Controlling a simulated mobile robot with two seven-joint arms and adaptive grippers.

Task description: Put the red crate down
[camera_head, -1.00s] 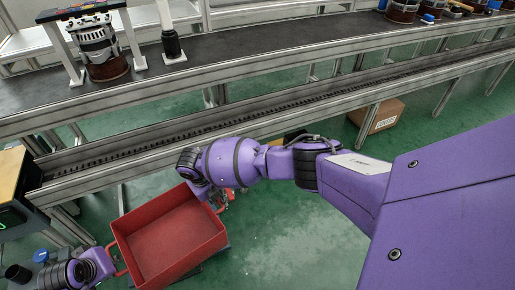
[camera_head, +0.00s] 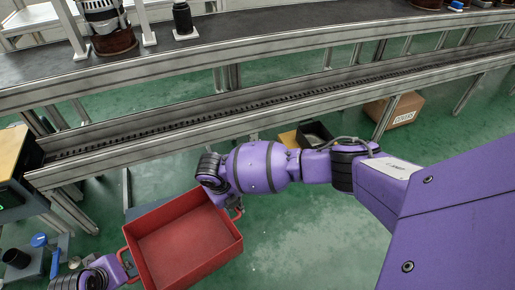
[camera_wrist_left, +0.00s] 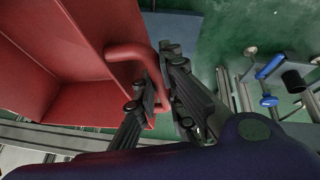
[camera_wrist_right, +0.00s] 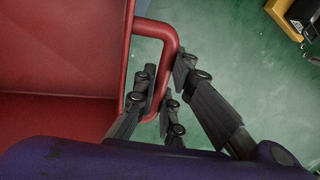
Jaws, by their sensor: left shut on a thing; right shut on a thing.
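The red crate (camera_head: 186,245) is empty and hangs level between my two grippers, above the green floor in the head view. My left gripper (camera_head: 126,264) is at its left handle; in the left wrist view the gripper (camera_wrist_left: 165,85) is shut on the red handle (camera_wrist_left: 128,50). My right gripper (camera_head: 236,208) is at the crate's right end, partly hidden by my purple arm. In the right wrist view the gripper (camera_wrist_right: 165,85) is shut on the other red handle (camera_wrist_right: 160,30). The crate's underside is hidden.
A conveyor line (camera_head: 270,102) with metal rails runs across the back. A cardboard box (camera_head: 395,110) and a dark bin (camera_head: 314,133) stand on the floor under and near it. A bench corner (camera_head: 14,160) is at the left. A blue-grey surface (camera_head: 139,211) shows behind the crate.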

